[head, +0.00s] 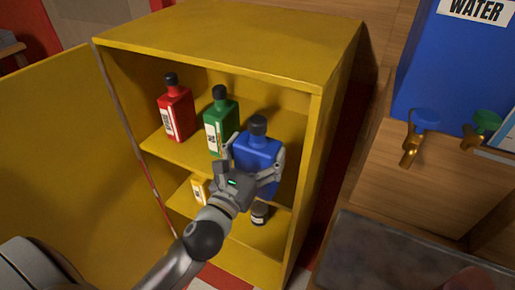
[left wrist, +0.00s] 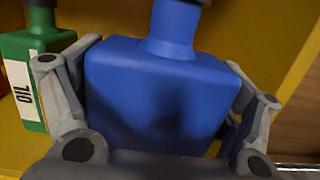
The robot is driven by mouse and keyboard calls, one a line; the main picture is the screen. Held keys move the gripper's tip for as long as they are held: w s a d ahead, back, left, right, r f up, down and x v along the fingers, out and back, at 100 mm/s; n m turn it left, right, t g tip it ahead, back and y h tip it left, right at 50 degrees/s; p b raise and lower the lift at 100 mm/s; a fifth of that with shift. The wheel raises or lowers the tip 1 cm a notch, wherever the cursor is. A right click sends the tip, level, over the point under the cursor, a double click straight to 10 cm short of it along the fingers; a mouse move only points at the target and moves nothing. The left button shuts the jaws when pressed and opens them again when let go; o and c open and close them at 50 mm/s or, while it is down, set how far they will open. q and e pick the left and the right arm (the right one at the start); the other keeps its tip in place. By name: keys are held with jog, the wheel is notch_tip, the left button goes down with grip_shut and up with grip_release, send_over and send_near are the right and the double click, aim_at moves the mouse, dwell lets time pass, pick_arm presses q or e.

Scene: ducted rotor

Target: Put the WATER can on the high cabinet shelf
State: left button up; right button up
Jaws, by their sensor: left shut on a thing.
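A blue can (head: 257,150) with a black cap is held upright at the front right of the open yellow cabinet (head: 230,45). My left gripper (head: 257,170) is shut on its sides; the left wrist view shows one finger on each side of the blue can (left wrist: 160,95). No label shows on the faces in view. The can is level with the upper shelf (head: 180,152), right of a green bottle (head: 222,120). I cannot tell whether its base touches the shelf; the gripper hides it. My right gripper is not in view.
A red bottle (head: 174,108) stands left of the green one, which reads OIL in the left wrist view (left wrist: 28,85). A small dark jar (head: 259,213) and a yellow item (head: 199,190) are on the lower shelf. A blue WATER tank (head: 450,75) with taps is at right.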

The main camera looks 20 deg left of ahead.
pick_arm(q)
jog(key=w+f, duration=0.1)
jog(key=w, duration=1.3)
jog(key=shift+d+f+p, duration=0.25)
jog(key=shift+p, duration=0.05)
jog(key=shift+s+f+b, duration=0.1)
jog(key=shift+f+b, duration=0.3)
jog(key=shift+f, duration=0.2)
dwell(1.0)
jog(key=o, duration=1.8)
jog(key=shift+s+a+r+p, duration=0.1)
jog(key=shift+s+p, duration=0.25)
jog(key=shift+s, duration=2.2)
jog(key=shift+s+a+r+p, duration=0.1)
jog(key=shift+s+p, duration=0.2)
jog(key=shift+s, duration=2.2)
